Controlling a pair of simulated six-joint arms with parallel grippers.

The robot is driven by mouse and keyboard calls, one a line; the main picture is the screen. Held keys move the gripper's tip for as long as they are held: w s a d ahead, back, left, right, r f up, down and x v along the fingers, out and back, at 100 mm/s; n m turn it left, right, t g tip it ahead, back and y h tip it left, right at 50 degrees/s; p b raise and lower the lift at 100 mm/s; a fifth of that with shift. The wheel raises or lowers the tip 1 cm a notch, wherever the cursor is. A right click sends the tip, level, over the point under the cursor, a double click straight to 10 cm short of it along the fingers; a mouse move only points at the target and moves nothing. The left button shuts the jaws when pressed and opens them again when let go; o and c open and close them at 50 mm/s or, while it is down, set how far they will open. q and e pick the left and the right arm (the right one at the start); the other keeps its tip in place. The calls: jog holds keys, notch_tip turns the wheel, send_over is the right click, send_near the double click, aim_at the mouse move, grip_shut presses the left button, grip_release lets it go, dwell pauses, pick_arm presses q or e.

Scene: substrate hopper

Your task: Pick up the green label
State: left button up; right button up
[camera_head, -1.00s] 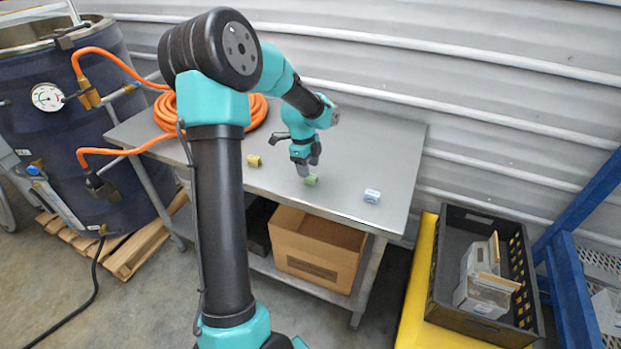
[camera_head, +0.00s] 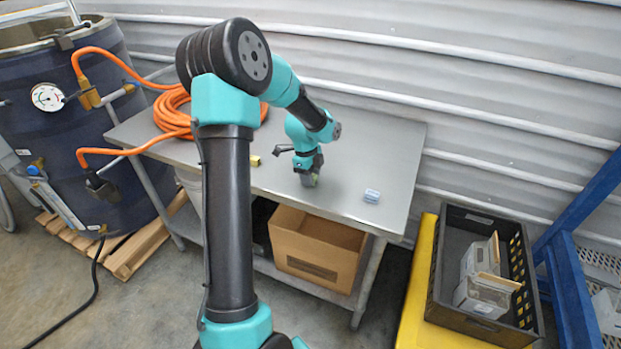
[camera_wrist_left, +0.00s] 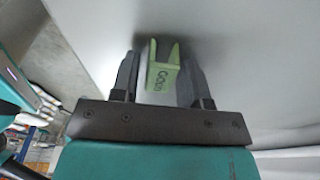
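The green label (camera_wrist_left: 163,76), a small green piece with two prongs and dark lettering, lies on the grey table (camera_head: 375,150). In the left wrist view it sits between the two fingers of my left gripper (camera_wrist_left: 160,62), with a visible gap on its left side and the right finger close beside it. In the head view my left gripper (camera_head: 311,182) points down at the table and hides most of the green label, leaving a sliver of green (camera_head: 315,179). The left gripper is open. My right gripper is not in view.
A yellow label (camera_head: 255,161) and a pale blue label (camera_head: 371,195) lie on the table, left and right of the gripper. An orange hose (camera_head: 172,108) is coiled at the table's left. A dark crate (camera_head: 440,290) stands at the right.

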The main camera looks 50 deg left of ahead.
pick_arm(q)
jog(key=c, duration=0.7)
jog(key=shift+r, duration=0.85)
jog(key=shift+s+d+r, duration=0.15)
jog(key=shift+r, duration=0.35)
jog(key=shift+s+d+r, duration=0.15)
jog(key=shift+r, duration=0.35)
jog(key=s+d, duration=0.3)
jog(key=s+d+r, duration=0.1)
jog(key=s+d, duration=0.2)
jog(key=d, duration=0.1)
jog(key=s+d, duration=0.4)
jog(key=shift+d+r, duration=0.15)
jog(key=shift+d, duration=0.05)
